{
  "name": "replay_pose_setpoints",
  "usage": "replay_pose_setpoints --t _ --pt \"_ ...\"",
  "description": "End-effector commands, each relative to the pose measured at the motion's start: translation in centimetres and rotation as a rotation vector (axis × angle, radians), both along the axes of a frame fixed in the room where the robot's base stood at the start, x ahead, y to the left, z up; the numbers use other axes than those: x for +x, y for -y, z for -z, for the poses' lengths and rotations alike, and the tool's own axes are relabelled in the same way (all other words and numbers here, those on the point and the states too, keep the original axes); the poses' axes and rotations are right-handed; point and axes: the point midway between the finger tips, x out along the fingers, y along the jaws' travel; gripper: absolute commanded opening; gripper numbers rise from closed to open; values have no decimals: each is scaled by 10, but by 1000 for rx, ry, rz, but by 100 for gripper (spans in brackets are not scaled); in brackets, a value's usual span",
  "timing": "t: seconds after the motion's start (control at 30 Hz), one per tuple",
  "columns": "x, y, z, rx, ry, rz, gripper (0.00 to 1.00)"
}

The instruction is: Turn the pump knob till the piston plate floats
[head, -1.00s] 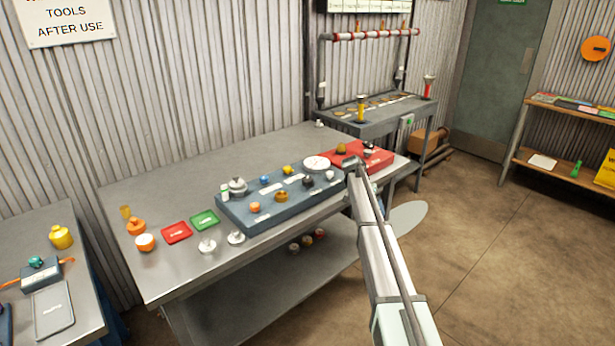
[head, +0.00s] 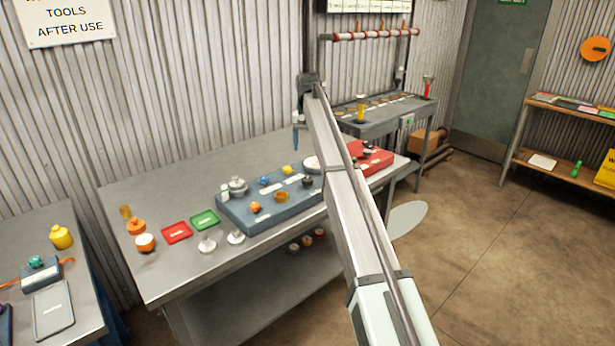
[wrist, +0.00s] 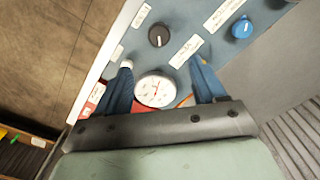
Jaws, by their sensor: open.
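A blue-grey panel (head: 270,221) on the bench carries several knobs: blue (head: 264,180), yellow (head: 287,170), orange (head: 255,207), amber (head: 281,196) and black (head: 308,181). Labels are too small to read, so I cannot tell which is the pump knob. A silver domed part (head: 237,186) stands at its left end; I cannot make out the piston plate for sure.
A red case (head: 374,162) sits right of the panel, partly behind my arm. Red (head: 176,233) and green (head: 205,221) trays, white-topped pieces (head: 207,245) and orange items (head: 145,242) lie to the left. The bench behind the panel is clear.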

Motion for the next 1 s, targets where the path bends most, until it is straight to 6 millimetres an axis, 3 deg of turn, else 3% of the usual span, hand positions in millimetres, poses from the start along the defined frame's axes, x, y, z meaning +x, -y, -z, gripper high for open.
replay_pose_setpoints --t 0.6,0.8,1.0 --pt "-1 1 102 -2 -1 4 70" --pt "0 1 122 -2 -1 4 70" --pt "0 1 130 -2 1 4 70"
